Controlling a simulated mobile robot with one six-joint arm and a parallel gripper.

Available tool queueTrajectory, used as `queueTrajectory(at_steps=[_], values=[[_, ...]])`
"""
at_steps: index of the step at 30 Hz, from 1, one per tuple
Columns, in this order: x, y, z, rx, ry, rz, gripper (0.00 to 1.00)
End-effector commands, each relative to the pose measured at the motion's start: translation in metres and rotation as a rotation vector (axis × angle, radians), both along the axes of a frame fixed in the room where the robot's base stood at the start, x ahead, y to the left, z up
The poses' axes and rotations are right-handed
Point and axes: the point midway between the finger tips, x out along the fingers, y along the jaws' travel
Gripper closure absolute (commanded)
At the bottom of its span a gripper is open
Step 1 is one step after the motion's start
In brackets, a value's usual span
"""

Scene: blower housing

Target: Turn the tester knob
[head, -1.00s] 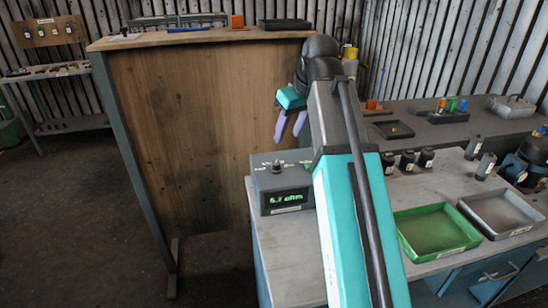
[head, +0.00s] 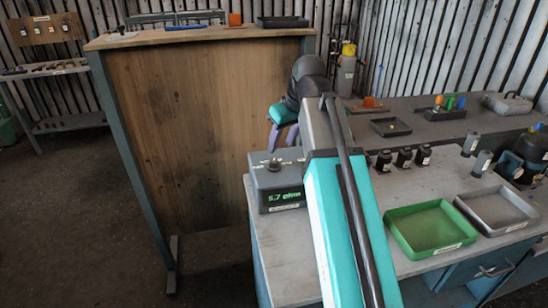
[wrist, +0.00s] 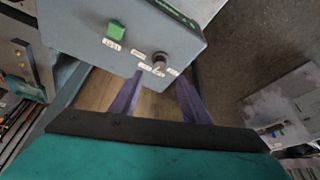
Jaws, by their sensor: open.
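The tester (head: 266,181) is a grey box at the left end of the workbench, with a lit green display reading about 5.7 ohm. Its knob (head: 273,164) stands on the top face. Nothing is held.
A tall wooden panel (head: 210,130) stands behind the tester. A green tray (head: 430,229) and a grey tray (head: 497,210) lie on the bench to the right. Several dark cylinders stand behind them. The bench top (head: 285,250) in front of the tester is clear.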

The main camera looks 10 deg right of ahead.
Motion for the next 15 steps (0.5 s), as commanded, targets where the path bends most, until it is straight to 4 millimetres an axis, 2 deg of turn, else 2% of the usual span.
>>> queueTrajectory(at_steps=[15], values=[[0.018,0.009,-0.049,0.001,0.002,0.002,0.58]])
